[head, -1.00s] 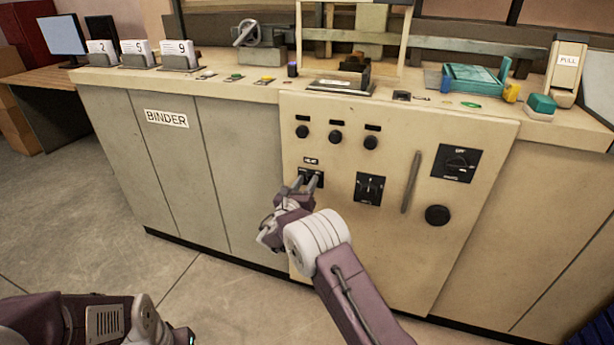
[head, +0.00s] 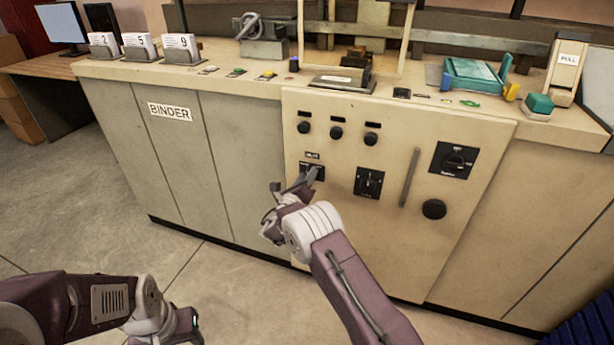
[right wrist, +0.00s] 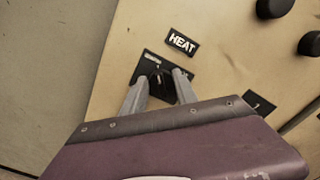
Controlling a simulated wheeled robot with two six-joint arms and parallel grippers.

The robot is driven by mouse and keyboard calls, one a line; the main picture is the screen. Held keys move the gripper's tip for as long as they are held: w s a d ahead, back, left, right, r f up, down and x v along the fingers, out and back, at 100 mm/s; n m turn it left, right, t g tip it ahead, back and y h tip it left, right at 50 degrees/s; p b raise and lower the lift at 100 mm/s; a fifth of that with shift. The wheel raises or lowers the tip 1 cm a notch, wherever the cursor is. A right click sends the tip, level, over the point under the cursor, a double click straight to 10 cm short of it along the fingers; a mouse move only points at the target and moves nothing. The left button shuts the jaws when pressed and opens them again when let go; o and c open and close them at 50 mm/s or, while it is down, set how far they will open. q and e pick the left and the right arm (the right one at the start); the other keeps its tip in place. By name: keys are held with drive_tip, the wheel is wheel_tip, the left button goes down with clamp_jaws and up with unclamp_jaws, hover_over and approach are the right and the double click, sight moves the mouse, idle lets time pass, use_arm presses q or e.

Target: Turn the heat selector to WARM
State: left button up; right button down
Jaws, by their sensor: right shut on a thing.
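The heat selector (head: 312,170) is a small black dial plate with a knob on the cream machine panel, under a small label. In the right wrist view the plate shows with its dark knob (right wrist: 160,84), beside a "HEAT" label (right wrist: 182,42). My right gripper (head: 306,181) is at the selector; in the right wrist view its two fingers (right wrist: 160,90) lie on either side of the knob, shut on it. The markings around the knob are too small to read. My left arm shows at the lower left, but its gripper fingers do not show.
Three round black knobs (head: 337,132) sit above the selector. A black switch plate (head: 368,183), a vertical handle (head: 410,178), a larger rotary dial (head: 453,160) and a round black knob (head: 434,209) are to its right. The panel left of the selector is plain.

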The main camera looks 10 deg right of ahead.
drive_tip(key=shift+f, duration=0.1)
drive_tip(key=c, duration=1)
unclamp_jaws()
drive_tip(key=shift+o, duration=0.2)
drive_tip(key=p+v, duration=0.2)
drive_tip(key=v, duration=0.7)
